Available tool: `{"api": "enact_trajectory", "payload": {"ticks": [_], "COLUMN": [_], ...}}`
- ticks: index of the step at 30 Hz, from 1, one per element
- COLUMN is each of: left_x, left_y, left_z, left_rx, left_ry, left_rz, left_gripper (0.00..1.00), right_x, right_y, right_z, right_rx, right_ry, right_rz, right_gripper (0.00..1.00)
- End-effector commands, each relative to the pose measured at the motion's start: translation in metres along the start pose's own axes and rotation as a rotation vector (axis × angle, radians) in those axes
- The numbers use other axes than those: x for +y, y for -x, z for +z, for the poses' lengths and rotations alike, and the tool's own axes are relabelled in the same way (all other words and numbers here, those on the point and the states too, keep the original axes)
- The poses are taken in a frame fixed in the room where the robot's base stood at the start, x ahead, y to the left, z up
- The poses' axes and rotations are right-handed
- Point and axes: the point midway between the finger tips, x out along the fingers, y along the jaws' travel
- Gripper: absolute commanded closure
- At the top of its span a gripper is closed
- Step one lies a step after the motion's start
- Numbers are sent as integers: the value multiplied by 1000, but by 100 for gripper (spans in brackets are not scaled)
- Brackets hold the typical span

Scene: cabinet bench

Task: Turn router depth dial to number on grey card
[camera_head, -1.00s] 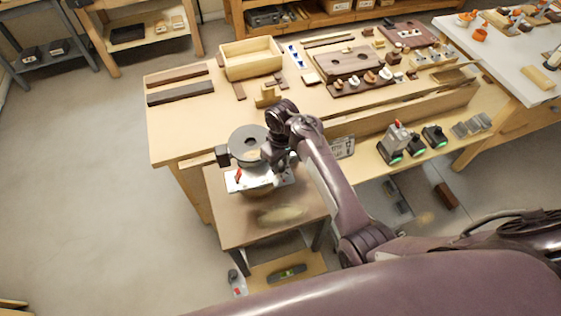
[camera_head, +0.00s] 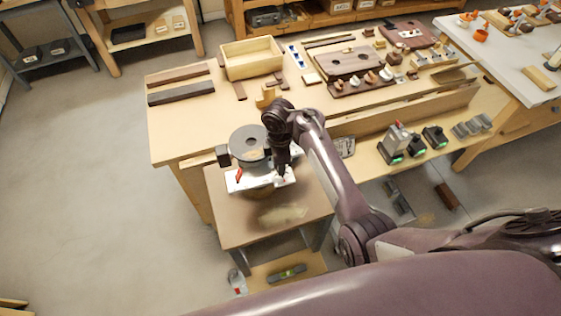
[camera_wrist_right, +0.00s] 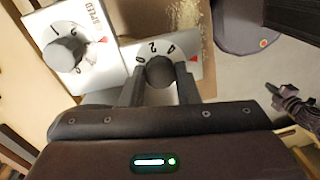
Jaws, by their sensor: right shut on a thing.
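The router (camera_head: 248,145), with a round dark top, stands on a small side table. The speed dial (camera_wrist_right: 66,53) is at upper left, marked SPEED. The depth dial (camera_wrist_right: 159,70) is at centre, with the numbers 2, 0 and 4 showing around it and a red pointer mark to its right. My right gripper (camera_wrist_right: 160,82) is shut on this dial, one finger on each side. In the head view my right gripper (camera_head: 281,172) is at the router's right side. I cannot make out a grey card for certain. My left gripper is not in view.
The small table (camera_head: 235,225) has clear room in front of the router. The long bench (camera_head: 178,133) behind carries a wooden box (camera_head: 250,62), boards and small parts. A greyish panel with markings (camera_head: 344,147) is behind my right arm. Battery chargers (camera_head: 412,146) sit at right.

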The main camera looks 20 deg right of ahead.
Motion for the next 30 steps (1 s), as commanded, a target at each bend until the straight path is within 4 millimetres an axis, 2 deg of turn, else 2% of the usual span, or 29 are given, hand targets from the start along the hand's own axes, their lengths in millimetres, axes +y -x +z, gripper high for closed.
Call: {"api": "enact_trajectory", "payload": {"ticks": [30], "left_x": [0], "left_y": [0], "left_z": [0], "left_rx": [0], "left_ry": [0], "left_rz": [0], "left_gripper": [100], "right_x": [0], "right_y": [1], "right_z": [0], "right_rx": [-43], "right_ry": [966], "right_rz": [6], "right_gripper": [94]}}
